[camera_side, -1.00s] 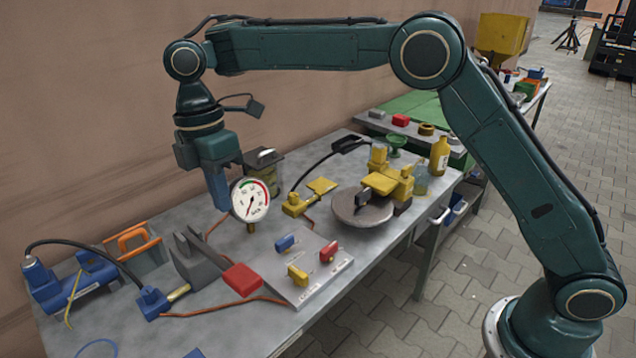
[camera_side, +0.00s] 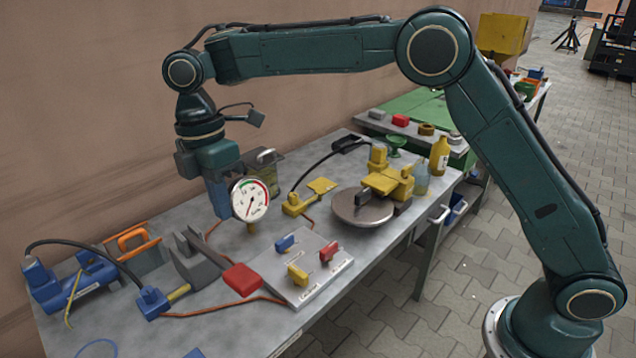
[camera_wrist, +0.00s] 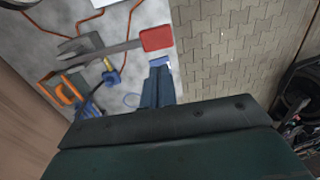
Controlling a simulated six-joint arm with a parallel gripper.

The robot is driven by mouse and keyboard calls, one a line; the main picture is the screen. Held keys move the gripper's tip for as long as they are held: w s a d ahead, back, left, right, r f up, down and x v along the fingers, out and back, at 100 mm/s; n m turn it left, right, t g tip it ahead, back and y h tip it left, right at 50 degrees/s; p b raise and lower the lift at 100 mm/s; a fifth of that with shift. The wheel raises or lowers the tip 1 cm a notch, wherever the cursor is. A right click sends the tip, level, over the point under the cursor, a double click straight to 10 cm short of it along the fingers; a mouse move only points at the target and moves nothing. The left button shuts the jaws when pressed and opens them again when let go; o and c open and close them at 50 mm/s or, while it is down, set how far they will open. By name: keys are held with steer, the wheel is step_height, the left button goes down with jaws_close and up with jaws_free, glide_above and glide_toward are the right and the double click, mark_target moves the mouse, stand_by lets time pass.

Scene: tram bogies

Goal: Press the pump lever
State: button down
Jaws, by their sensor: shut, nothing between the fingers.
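The pump lever is a long grey bar with a red end pad (camera_side: 241,279), on a grey pump body (camera_side: 190,264) at the table's front middle. In the wrist view the red pad (camera_wrist: 157,38) and grey bar (camera_wrist: 112,51) also show. My gripper (camera_side: 220,212) hangs fingers-down, behind and left of the white dial gauge (camera_side: 249,199), which hides part of it. In the wrist view the shut blue fingers (camera_wrist: 159,66) appear just below the red pad. They look apart from it in the side view, above the table and farther back. Nothing is held.
A grey panel (camera_side: 322,275) with blue, yellow and red knobs lies right of the lever. A blue pump (camera_side: 75,285), orange-handled box (camera_side: 137,247) and hoses lie left. A yellow machine on a round plate (camera_side: 362,209) stands to the right.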

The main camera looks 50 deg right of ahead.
mark_target(245, 277)
steer(key=f, duration=0.4)
steer(key=s+f, duration=0.1)
steer(key=f, duration=0.7)
steer(key=shift+s+d+f, duration=0.15)
steer(key=shift+s+f, duration=0.15)
steer(key=shift+s, duration=0.1)
steer(key=shift+f, duration=0.15)
steer(key=shift+s+f+t, duration=0.25)
steer(key=shift+f+t, duration=0.15)
steer(key=shift+f, duration=0.3)
steer(key=shift+s+f+t, duration=0.25)
steer(key=shift+f+t, duration=0.15)
steer(key=shift+f, duration=0.3)
steer(key=shift+t, duration=0.6)
steer(key=shift+s+f, duration=0.1)
steer(key=shift+f, duration=4.15)
steer(key=shift+r, duration=0.1)
steer(key=s+r, duration=0.4)
steer(key=r, duration=1)
